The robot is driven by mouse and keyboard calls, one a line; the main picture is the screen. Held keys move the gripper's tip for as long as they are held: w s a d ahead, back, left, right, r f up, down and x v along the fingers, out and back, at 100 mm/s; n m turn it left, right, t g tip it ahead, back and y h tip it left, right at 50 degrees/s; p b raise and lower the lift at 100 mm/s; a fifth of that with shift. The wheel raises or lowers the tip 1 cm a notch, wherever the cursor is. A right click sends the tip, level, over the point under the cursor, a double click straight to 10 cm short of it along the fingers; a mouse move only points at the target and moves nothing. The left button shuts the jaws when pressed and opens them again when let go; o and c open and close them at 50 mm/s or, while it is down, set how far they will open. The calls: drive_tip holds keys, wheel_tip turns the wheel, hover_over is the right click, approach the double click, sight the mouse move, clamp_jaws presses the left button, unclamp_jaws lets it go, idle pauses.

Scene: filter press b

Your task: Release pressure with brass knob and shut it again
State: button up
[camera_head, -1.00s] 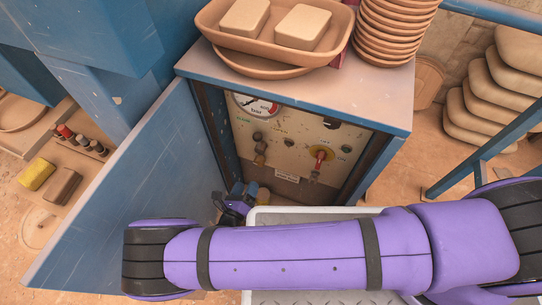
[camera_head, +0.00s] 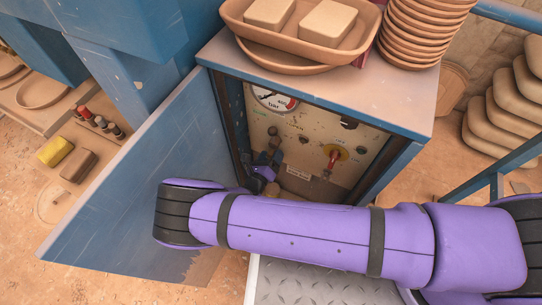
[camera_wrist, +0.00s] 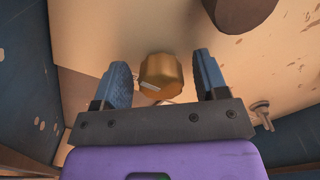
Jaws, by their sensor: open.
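The brass knob (camera_wrist: 162,76) is a faceted, golden-brown knob in the wrist view. It sits between the two blue finger pads of my gripper (camera_wrist: 163,84), with a gap showing on both sides. My gripper is open and neither pad visibly touches the knob. In the head view my gripper (camera_head: 268,165) is inside the open cabinet, low and left in front of the cream control panel (camera_head: 305,133). There my gripper and forearm hide part of the panel's lower left, and the brass knob cannot be made out clearly.
The panel carries a pressure gauge (camera_head: 274,97), a red-handled valve (camera_head: 331,160) and a black knob (camera_head: 348,123). The blue door (camera_head: 140,180) stands open on the left. Dishes (camera_head: 300,35) and stacked saucers sit on the cabinet top. A dark cylinder (camera_wrist: 240,10) is near the knob.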

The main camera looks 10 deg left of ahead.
drive_tip(key=shift+c, duration=0.5)
drive_tip(key=c, duration=0.8)
drive_tip(key=shift+c, duration=0.2)
drive_tip(key=shift+m, duration=0.3)
drive_tip(key=m, duration=0.3)
drive_tip(key=shift+m, duration=0.3)
drive_tip(key=m, duration=0.4)
drive_tip(key=shift+s+d+m, duration=0.1)
drive_tip(key=shift+m, duration=0.2)
drive_tip(key=m, duration=0.4)
drive_tip(key=shift+d, duration=0.1)
drive_tip(key=shift+m, duration=2.1)
drive_tip(key=shift+f, duration=0.1)
